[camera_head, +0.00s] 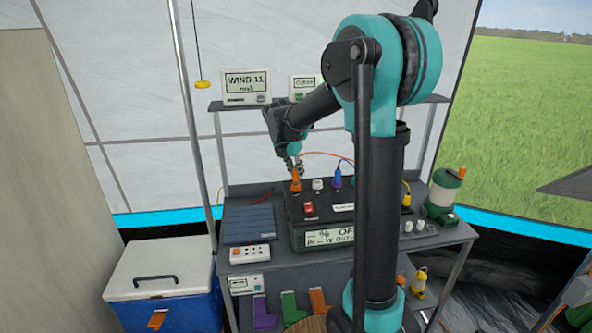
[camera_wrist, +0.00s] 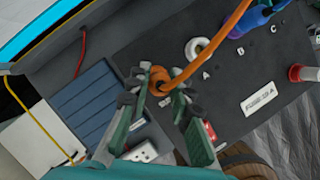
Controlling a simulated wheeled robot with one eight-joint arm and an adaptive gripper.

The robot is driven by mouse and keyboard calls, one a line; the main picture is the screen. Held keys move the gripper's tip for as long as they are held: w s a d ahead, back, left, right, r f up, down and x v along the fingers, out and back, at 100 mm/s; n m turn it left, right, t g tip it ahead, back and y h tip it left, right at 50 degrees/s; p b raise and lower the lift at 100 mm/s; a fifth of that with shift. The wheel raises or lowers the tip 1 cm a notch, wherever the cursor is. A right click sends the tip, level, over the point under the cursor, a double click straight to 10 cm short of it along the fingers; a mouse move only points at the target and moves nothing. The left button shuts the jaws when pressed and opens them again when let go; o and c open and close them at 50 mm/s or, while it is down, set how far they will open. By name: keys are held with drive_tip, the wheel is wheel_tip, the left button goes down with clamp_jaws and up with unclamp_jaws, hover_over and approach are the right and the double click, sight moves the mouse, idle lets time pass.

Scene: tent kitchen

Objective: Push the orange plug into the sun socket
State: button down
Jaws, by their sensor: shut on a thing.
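My gripper (camera_head: 294,170) reaches down over the left end of the black power box (camera_head: 290,212) and is shut on the orange plug (camera_head: 296,186). In the wrist view the fingers (camera_wrist: 161,86) close on both sides of the orange plug (camera_wrist: 160,78), with its orange cable running up to the right. The sun socket is not visible; the plug and fingers cover that end of the row. I cannot tell how deep the plug sits.
A white round fitting (camera_wrist: 198,50) is close beside the plug, and a blue plug (camera_wrist: 250,18) is farther along. A red switch (camera_head: 309,208) is on the box. A blue panel (camera_head: 249,224) lies to its left. A green lantern (camera_head: 443,194) stands right.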

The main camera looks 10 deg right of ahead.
drive_tip(key=shift+f, duration=0.95)
drive_tip(key=c, duration=1.3)
unclamp_jaws()
